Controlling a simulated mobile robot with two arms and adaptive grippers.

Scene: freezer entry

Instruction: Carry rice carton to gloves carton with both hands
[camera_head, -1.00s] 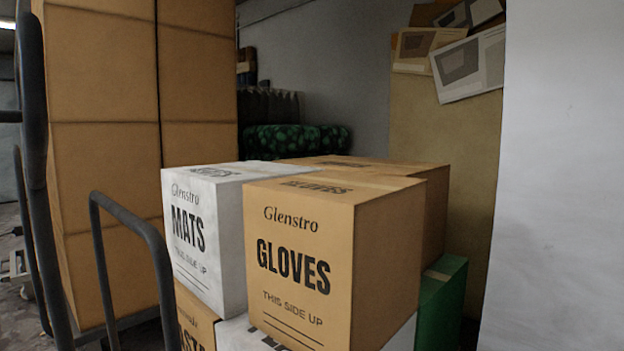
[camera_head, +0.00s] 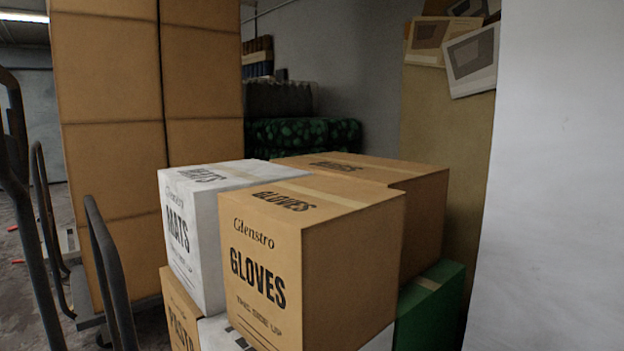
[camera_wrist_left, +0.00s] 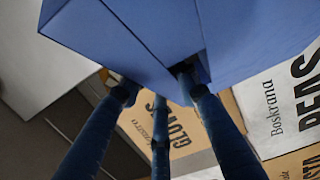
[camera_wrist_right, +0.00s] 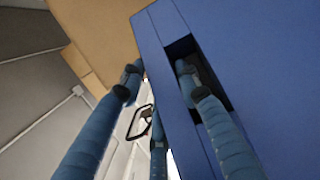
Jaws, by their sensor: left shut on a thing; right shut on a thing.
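A blue carton fills the upper part of the left wrist view (camera_wrist_left: 130,35) and the right side of the right wrist view (camera_wrist_right: 265,70). No label shows on it, so I cannot read whether it is the rice carton. My left gripper (camera_wrist_left: 160,86) is shut on its edge, one finger in a slot. My right gripper (camera_wrist_right: 158,78) is shut on the other side, one finger in a dark hand slot. The head view does not show the blue carton or the grippers. The brown gloves carton (camera_head: 265,275) tops a stack; it also shows below the left gripper (camera_wrist_left: 200,145).
A white mats carton (camera_head: 190,240) stands left of the gloves carton, and another brown carton (camera_head: 425,220) behind it. A green carton (camera_head: 430,310) is lower right. Tall brown boxes (camera_head: 110,170) and dark rails (camera_head: 110,270) are at left. A pale wall (camera_head: 550,180) closes the right.

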